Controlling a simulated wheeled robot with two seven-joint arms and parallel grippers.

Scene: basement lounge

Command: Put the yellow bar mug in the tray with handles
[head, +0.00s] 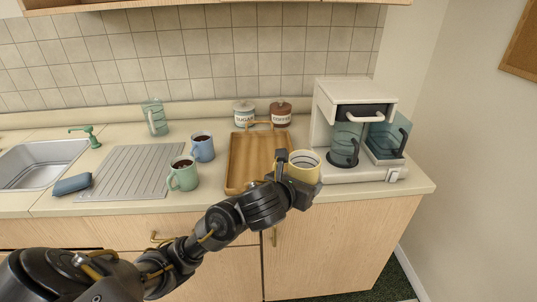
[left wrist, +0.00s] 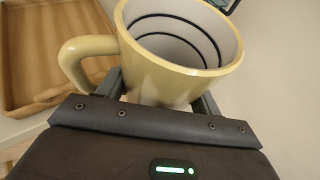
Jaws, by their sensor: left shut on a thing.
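The yellow bar mug (head: 304,172) is pale yellow with a white inside and dark rings, and it shows upright in the head view. My left gripper (head: 295,180) is shut on it, at the right front edge of the wooden tray. In the left wrist view the mug (left wrist: 175,75) sits between the fingers of my left gripper (left wrist: 165,90), its handle to the left. The tray with handles (head: 243,160) lies on the counter, with its far handle visible; its near end is partly hidden by my arm. The tray also shows in the left wrist view (left wrist: 35,60). My right gripper is out of view.
A green mug (head: 184,178) and a blue mug (head: 204,150), both with dark contents, stand left of the tray. Sugar (head: 244,116) and coffee (head: 280,114) jars stand behind it. A coffee maker (head: 340,115) stands to the right. The sink (head: 40,165) is at far left.

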